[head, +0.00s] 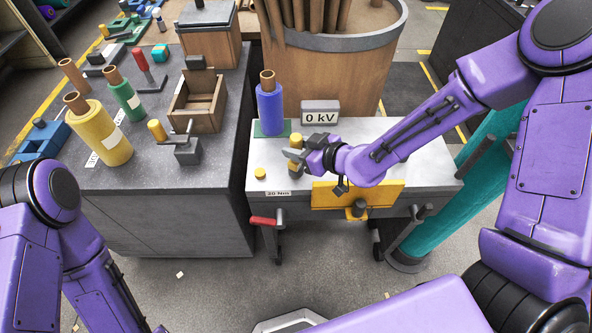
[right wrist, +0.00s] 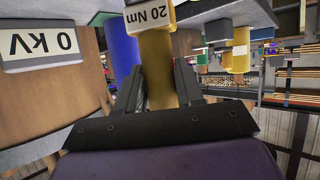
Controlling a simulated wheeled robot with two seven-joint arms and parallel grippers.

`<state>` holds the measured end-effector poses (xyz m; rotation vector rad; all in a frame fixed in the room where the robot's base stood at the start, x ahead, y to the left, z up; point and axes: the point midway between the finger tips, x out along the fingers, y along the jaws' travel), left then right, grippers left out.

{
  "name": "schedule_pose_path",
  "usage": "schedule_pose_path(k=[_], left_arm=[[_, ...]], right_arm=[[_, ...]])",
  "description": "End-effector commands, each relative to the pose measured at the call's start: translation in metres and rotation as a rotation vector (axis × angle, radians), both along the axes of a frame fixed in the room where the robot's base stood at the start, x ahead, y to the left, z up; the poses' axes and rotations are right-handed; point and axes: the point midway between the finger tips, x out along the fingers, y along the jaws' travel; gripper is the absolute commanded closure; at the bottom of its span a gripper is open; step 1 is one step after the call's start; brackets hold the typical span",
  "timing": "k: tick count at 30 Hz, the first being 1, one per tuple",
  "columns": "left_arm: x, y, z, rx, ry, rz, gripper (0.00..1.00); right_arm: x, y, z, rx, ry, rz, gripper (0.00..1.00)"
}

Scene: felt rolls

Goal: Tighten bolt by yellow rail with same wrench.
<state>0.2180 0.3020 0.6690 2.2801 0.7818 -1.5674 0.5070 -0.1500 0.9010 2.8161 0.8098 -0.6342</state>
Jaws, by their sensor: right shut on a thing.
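My right gripper (head: 297,158) is above the left half of the light bench. In the right wrist view its fingers (right wrist: 160,88) are closed around a yellow cylindrical handle (right wrist: 158,58). I take this to be the wrench; its far end is hidden. The yellow rail (head: 385,196) is a flat yellow plate along the bench's front edge, to the right of the gripper. A yellow and dark knob-like fitting (head: 356,209) is at its lower edge; I cannot tell whether it is the bolt. My left gripper is out of view.
The light bench (head: 430,150) carries a blue felt roll (head: 270,105), a 0 kV sign (head: 320,113) and a yellow disc (head: 260,173). A 20 Nm label (head: 278,193) is on its front edge. A red-handled clamp (head: 264,221) hangs below.

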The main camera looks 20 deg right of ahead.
Motion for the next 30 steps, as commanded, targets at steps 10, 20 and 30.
schedule_pose_path(k=[10, 20, 30], left_arm=[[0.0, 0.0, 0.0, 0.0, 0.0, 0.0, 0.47], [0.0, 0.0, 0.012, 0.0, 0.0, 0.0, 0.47], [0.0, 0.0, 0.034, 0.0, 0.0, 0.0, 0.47]], right_arm=[[-0.001, 0.0, -0.002, -0.002, 0.005, 0.0, 1.0], [-0.001, 0.0, 0.011, -0.002, 0.003, 0.0, 1.0], [0.0, 0.0, 0.037, -0.001, 0.001, 0.0, 1.0]])
